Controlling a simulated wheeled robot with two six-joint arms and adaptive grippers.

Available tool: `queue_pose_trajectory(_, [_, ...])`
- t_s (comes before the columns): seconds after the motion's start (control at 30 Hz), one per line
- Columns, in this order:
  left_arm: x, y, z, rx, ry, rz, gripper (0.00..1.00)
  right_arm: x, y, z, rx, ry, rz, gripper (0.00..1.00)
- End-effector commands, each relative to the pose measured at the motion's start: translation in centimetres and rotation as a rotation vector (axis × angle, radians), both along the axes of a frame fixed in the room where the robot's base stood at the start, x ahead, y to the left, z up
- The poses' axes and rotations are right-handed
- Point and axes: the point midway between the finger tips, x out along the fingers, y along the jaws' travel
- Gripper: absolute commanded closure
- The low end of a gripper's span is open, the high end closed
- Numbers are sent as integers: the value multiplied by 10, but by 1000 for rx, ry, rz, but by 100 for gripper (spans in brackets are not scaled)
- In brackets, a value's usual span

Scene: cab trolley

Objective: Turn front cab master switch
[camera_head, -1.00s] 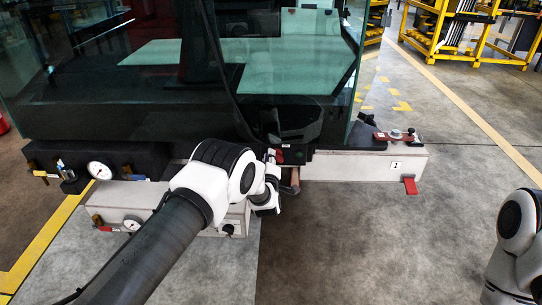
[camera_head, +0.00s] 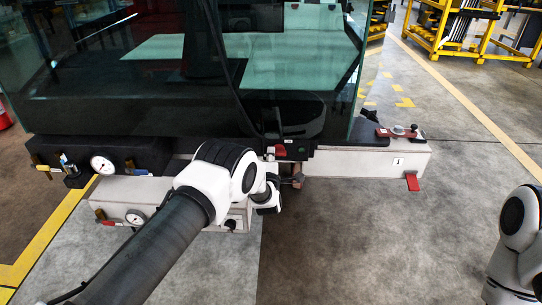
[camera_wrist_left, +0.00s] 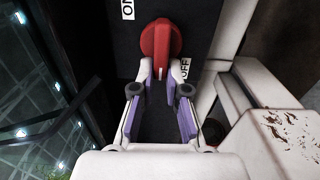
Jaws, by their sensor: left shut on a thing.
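The red switch knob (camera_wrist_left: 162,45) sits on a black panel (camera_wrist_left: 202,22) in the left wrist view. An ON label (camera_wrist_left: 128,9), partly cut off, is at its upper left, and an OFF label (camera_wrist_left: 184,69) is just to its lower right. The knob stands nearly upright in this picture. My left gripper (camera_wrist_left: 162,73) is shut on the knob's lower, narrow end, one finger on each side. In the head view the red switch (camera_head: 281,150) shows under the cab's front, and my left wrist hides most of the gripper. My right gripper is out of view.
The glazed cab front (camera_head: 290,70) rises close behind my left arm. A pressure gauge (camera_head: 102,164) and valves are at the left. A red handle (camera_head: 412,181) hangs from the beam (camera_head: 345,164). Yellow racks (camera_head: 470,30) stand far back. The floor at the right is clear.

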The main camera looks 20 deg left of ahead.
Motion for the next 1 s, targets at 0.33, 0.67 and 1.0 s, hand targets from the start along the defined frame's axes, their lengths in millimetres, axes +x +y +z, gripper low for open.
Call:
queue_pose_trajectory(0.33, [0,0,-1,-1,3,0,69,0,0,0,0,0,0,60])
queue_pose_trajectory(0.67, [-1,0,-1,0,1,0,61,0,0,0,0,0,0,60])
queue_pose_trajectory(1.0, [-59,-18,-1,2,5,-2,61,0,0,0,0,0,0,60])
